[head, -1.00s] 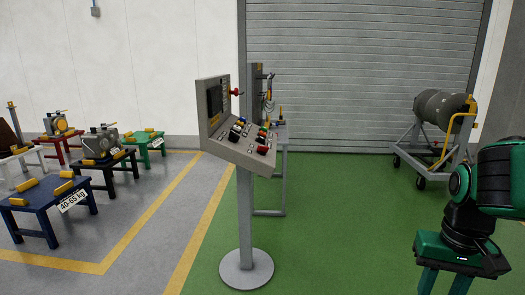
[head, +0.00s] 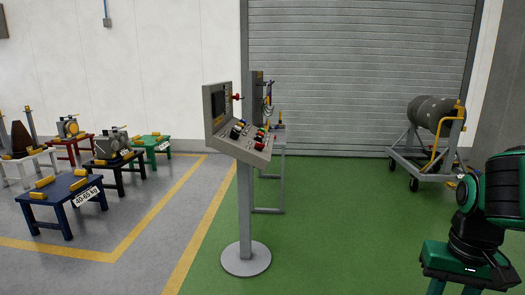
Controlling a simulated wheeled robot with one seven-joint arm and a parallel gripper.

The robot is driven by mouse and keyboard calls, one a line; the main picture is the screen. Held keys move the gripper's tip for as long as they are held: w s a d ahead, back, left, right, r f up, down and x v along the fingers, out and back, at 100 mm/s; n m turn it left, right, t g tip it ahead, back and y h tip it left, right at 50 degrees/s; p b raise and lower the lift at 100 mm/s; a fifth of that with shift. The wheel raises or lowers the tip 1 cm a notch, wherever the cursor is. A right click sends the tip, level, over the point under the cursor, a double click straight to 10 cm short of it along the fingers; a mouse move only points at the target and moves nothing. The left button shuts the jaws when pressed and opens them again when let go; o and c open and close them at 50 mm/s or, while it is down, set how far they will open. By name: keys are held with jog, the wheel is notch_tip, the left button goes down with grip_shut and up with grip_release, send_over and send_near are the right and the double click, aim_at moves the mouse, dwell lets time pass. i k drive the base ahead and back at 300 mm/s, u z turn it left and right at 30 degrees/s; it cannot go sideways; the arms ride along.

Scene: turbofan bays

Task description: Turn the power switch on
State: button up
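A grey control console (head: 244,150) stands on a single post with a round base on the green floor, near the middle of the head view. Its sloped panel carries several small coloured knobs and buttons, with a dark screen on the upright part. A red knob (head: 238,97) sticks out at the upright part's right side. I cannot tell which control is the power switch or its position. My gripper (head: 455,288) hangs at the lower right, apart from the console. Its two green fingers are spread, and their tips are cut off by the frame's bottom edge.
A stand (head: 283,175) is close behind the console. A grey cylinder on a wheeled cart (head: 420,175) is at the back right. Small coloured tables, including a blue one (head: 62,203), fill the left. Green floor between console and arm is clear.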

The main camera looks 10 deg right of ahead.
aim_at(258, 147)
jog(key=z, duration=0.35)
jog(key=i, duration=0.75)
jog(key=z, duration=0.6)
jog(key=i, duration=1.2)
jog(key=u, duration=0.6)
jog(key=i, duration=0.9)
jog(key=u, duration=0.55)
